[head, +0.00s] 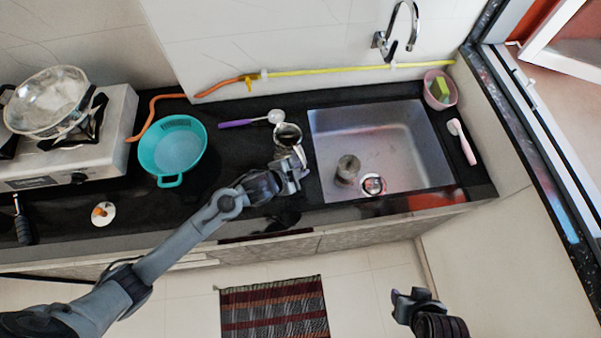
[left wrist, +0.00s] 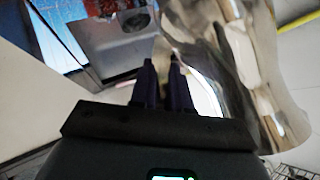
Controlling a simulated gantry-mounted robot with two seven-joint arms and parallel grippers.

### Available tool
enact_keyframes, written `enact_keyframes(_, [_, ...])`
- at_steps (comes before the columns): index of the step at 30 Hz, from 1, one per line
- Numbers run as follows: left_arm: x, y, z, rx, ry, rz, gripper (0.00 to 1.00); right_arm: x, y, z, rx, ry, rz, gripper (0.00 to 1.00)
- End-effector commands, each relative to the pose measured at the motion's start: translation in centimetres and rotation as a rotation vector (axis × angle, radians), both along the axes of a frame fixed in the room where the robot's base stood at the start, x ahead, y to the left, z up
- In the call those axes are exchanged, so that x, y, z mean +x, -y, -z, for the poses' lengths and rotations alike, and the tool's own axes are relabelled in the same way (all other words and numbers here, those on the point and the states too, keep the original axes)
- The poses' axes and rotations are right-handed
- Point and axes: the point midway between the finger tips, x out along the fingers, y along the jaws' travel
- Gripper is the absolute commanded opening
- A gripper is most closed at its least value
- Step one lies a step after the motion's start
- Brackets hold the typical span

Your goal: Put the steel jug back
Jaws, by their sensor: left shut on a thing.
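The steel jug (head: 288,133) is a shiny metal vessel just left of the sink, over the dark counter. My left gripper (head: 293,168) is at its near side, shut on it. In the left wrist view the jug's shiny curved wall (left wrist: 250,65) fills the upper right, beside the nearly closed fingers (left wrist: 165,82). The exact part gripped is hard to make out, and I cannot tell whether the jug's base touches the counter. My right gripper (head: 410,300) is low at the right, over the floor and away from the counter; its opening is unclear.
The sink (head: 410,150) holds a small metal cup (head: 348,168) near the drain. A teal basin (head: 178,148) and a stove (head: 112,125) stand left. A pink bowl (head: 440,90) and a pink brush (head: 464,145) sit right of the sink.

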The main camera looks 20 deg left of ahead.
Motion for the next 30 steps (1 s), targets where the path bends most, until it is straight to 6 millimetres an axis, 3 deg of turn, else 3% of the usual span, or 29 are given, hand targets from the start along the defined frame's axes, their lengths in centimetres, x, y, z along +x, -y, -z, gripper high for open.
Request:
enact_keyframes(9, [0.0, 0.1, 3.4, 0.0, 0.002, 0.001, 0.0, 0.0, 0.0, 0.4, -0.002, -0.001, -0.002, 0.43])
enact_keyframes(24, [0.0, 0.0, 4.2, 0.0, 0.002, 0.0, 0.0, -0.1, 0.2, 0.6, -0.01, -0.002, -0.006, 0.43])
enact_keyframes(25, [0.0, 0.0, 4.2, 0.001, 0.0, 0.0, 0.2, -0.1, 0.2, 0.6, -0.01, -0.002, -0.006, 0.43])
enact_keyframes(30, [0.0, 0.0, 4.2, 0.001, 0.0, 0.0, 0.42, -0.1, 0.2, 0.6, -0.009, -0.003, -0.006, 0.43])
